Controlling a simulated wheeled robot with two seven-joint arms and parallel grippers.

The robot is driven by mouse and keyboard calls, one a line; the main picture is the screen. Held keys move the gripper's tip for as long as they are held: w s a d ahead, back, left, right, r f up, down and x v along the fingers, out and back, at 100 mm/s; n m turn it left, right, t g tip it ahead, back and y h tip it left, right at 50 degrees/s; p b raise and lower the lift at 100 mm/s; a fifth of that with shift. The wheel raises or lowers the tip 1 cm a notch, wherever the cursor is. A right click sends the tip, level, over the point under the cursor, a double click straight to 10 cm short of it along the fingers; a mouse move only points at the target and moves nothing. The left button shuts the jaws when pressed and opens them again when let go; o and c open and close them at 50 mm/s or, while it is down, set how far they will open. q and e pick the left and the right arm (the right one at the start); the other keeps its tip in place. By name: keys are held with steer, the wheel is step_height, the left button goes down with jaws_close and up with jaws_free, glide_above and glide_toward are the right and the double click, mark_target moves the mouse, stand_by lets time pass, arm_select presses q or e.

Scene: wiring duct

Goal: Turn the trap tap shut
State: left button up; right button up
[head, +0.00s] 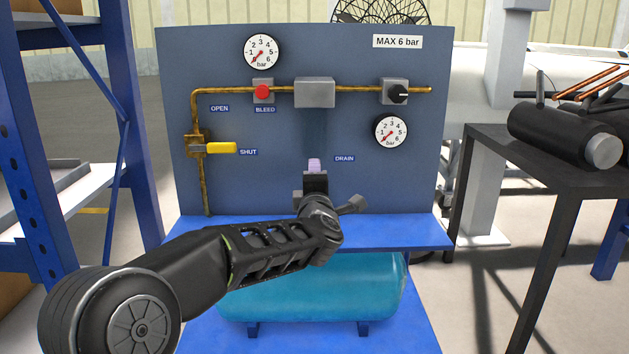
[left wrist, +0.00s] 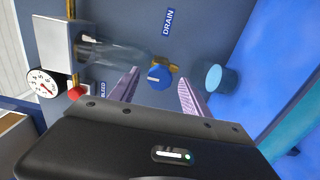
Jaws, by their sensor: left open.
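The trap tap is a round blue knob (left wrist: 160,77) with a pale line across its face, seen in the left wrist view. It sits by a brass fitting at the end of a clear trap bowl (left wrist: 115,52), near the DRAIN label (left wrist: 168,22). My left gripper (left wrist: 159,78) is open, with one lilac finger to each side of the knob; I cannot tell whether either touches it. In the head view my left gripper (head: 315,165) is in front of the panel, left of the DRAIN label (head: 344,158), and hides the knob. My right gripper is not in view.
The panel (head: 280,140) carries a yellow lever (head: 221,148) beside SHUT, a red bleed button (head: 262,92), a black knob (head: 398,94) and two gauges. A blue cup (left wrist: 215,78) stands beside the fingers in the wrist view. A blue shelf (head: 400,236) lies below, over a teal tank (head: 320,290).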

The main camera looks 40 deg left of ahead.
arm_select(q)
steer(key=p+v, duration=0.1)
steer(key=v, duration=0.6)
steer(key=shift+s+d+p, duration=0.15)
steer(key=shift+p, duration=0.2)
